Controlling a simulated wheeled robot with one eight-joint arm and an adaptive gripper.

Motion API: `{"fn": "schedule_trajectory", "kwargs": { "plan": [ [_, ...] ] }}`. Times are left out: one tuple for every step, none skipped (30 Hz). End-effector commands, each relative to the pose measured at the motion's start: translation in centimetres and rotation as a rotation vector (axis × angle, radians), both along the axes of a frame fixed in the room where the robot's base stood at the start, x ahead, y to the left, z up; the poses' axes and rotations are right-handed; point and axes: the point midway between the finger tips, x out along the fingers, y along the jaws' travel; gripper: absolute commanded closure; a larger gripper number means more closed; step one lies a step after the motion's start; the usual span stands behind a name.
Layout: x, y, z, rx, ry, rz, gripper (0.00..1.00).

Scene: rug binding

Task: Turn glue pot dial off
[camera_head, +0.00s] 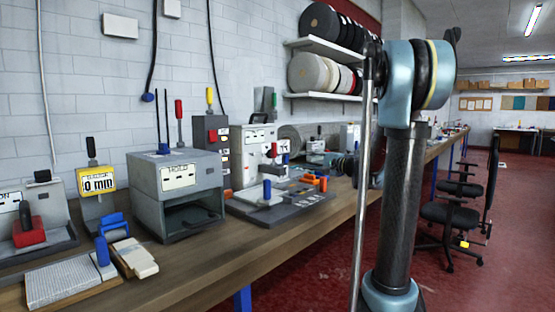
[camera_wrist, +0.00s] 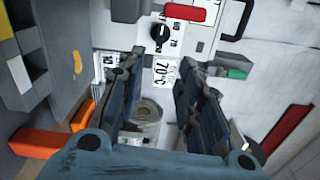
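A round black dial (camera_wrist: 160,32) is on an upright white panel at the top of the wrist view, with small printed marks around it. A white label reading 70 °C (camera_wrist: 165,72) is just below it. My gripper (camera_wrist: 160,62) is open, its two dark fingers apart and pointing toward the panel. The dial shows beyond the fingertips, between them, and nothing is held. In the head view my gripper (camera_head: 348,166) is small and dark beside my arm, over the far part of the bench. I cannot make out the dial in the head view.
A red handle (camera_wrist: 190,12) is close to the dial, and a green block (camera_wrist: 236,73) is to the right. A roll (camera_wrist: 146,112) shows between the fingers. An orange piece (camera_wrist: 40,144) is lower left. Machines crowd the bench (camera_head: 225,262); its front strip is clear.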

Motion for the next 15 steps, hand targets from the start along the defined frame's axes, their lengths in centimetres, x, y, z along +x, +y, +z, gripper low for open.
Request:
{"fn": "schedule_trajectory", "kwargs": {
  "plan": [
    [0.1,0.1,0.0,0.004,0.005,0.001,0.67],
    [0.2,0.3,0.0,0.006,0.007,0.001,0.67],
    [0.4,0.5,0.0,0.006,0.008,0.001,0.67],
    [0.6,0.7,0.0,0.006,0.007,0.001,0.67],
    [0.8,1.0,0.0,0.006,0.007,0.001,0.67],
    [1.1,1.4,0.0,0.005,0.006,0.003,0.67],
    [1.3,1.8,0.0,0.005,0.006,0.003,0.67],
    [1.6,2.1,0.0,0.005,0.006,0.003,0.67],
    [2.0,2.7,0.0,0.005,0.006,0.003,0.67],
    [2.4,3.1,0.0,0.005,0.005,0.004,0.67],
    [2.7,3.5,0.0,0.005,0.005,0.003,0.67],
    [3.1,4.1,0.0,0.005,0.005,0.003,0.67],
    [3.4,4.5,0.0,0.005,0.005,0.004,0.67],
    [3.8,4.9,0.0,0.005,0.005,0.003,0.67],
    [4.2,5.5,0.0,0.005,0.005,0.003,0.67]
  ]
}}
